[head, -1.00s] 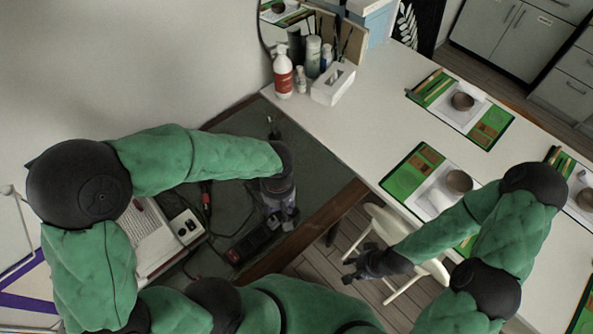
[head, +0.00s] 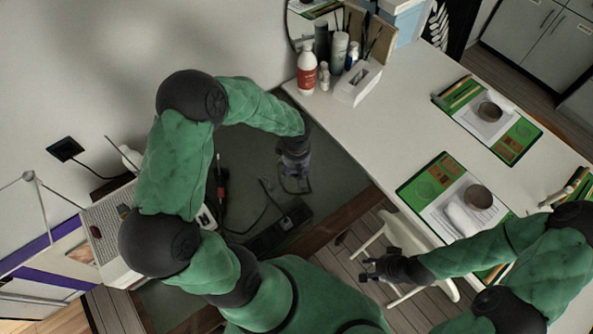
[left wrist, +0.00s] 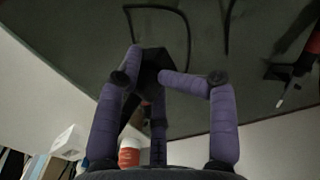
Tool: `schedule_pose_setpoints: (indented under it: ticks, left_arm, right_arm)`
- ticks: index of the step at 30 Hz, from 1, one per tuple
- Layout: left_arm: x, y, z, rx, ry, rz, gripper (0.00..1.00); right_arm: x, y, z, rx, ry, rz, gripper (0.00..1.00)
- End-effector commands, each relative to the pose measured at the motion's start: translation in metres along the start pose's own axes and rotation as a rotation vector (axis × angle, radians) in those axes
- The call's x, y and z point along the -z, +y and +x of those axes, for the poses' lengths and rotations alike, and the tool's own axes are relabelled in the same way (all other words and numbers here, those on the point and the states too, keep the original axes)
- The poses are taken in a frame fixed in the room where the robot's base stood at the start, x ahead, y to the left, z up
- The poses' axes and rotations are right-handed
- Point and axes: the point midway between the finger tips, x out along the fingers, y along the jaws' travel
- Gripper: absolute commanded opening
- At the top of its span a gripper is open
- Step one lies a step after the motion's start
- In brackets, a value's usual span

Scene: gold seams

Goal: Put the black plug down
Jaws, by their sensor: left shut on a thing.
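My left gripper (head: 297,183) reaches down from the left arm over the dark green surface, beyond the black power strip (head: 280,228). In the left wrist view its purple fingers (left wrist: 150,72) are closed on a dark thing, the black plug (left wrist: 153,60), mostly hidden between the fingertips. I cannot tell whether the plug touches the surface. A black cable (left wrist: 187,35) loops on the green surface beyond it. My right gripper (head: 376,268) is open and empty, near the white chair.
The white table (head: 400,130) holds bottles (head: 307,72), a tissue box (head: 358,84) and green place mats (head: 430,172). A wall socket (head: 66,149) with a cable is at left. A white keyboard-like device (head: 105,235) lies below it. Loose cables cross the green surface (head: 340,165).

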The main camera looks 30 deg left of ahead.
Motion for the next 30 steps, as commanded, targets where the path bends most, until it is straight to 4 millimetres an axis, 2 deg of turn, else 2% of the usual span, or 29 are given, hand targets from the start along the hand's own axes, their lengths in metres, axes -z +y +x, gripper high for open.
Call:
schedule_pose_setpoints:
  ticks: [1, 3, 7, 17, 24, 30]
  left_arm:
    - [0.005, 0.003, 0.013, 0.004, -0.003, -0.001, 0.06]
    - [0.012, 0.008, 0.024, 0.003, -0.003, 0.0, 0.06]
    - [0.024, 0.017, 0.04, 0.002, -0.002, -0.002, 0.06]
    - [0.036, 0.025, 0.056, 0.002, -0.001, 0.0, 0.06]
    - [0.037, 0.026, 0.086, 0.002, -0.001, 0.0, 0.06]
    - [0.037, 0.026, 0.087, 0.0, -0.001, 0.001, 0.06]
  right_arm:
    - [0.0, 0.001, 0.003, 0.0, 0.0, 0.0, 0.4]
    - [0.0, 0.002, 0.005, 0.0, 0.0, 0.0, 0.4]
    - [0.0, 0.003, 0.008, 0.0, 0.0, 0.0, 0.4]
    - [0.001, 0.004, 0.01, 0.0, 0.0, 0.0, 0.4]
    - [0.001, 0.006, 0.016, 0.0, 0.0, 0.0, 0.4]
    - [0.001, 0.006, 0.016, 0.0, 0.0, 0.0, 0.4]
